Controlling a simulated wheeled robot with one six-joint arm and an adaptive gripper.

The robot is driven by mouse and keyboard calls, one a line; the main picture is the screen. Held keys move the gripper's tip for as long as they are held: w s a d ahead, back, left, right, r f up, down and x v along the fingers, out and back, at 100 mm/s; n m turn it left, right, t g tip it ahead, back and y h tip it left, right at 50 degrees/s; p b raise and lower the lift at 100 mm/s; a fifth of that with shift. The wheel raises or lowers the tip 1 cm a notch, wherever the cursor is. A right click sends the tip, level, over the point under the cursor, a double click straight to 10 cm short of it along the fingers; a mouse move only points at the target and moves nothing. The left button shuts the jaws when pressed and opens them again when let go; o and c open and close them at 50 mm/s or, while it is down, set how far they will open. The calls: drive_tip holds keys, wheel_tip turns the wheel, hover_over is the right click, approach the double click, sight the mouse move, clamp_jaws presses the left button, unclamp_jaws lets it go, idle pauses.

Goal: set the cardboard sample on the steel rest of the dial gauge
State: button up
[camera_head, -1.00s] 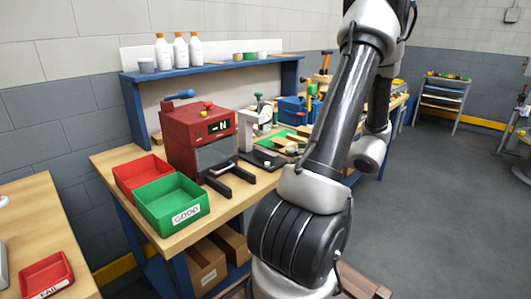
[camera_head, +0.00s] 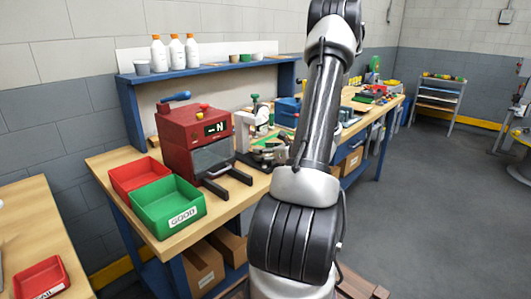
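A pale stand with a dark green top (camera_head: 249,128), which looks like the dial gauge, is on the workbench just right of the red machine. Its steel rest is too small to make out. Beside it, left of my arm, a small cluster of dark and grey parts (camera_head: 272,151) may be my gripper, low over the bench; its fingers cannot be told apart. My arm rises across the middle and leaves the frame at the top, hiding part of the bench. I cannot make out the cardboard sample.
The red machine (camera_head: 194,138) has two dark rails in front. A green bin marked GOOD (camera_head: 180,217) and a red bin (camera_head: 137,174) are to its left. A blue shelf (camera_head: 205,70) holds white bottles. Open grey floor (camera_head: 420,210) is at right.

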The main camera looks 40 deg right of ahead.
drive_tip(key=o, duration=0.7)
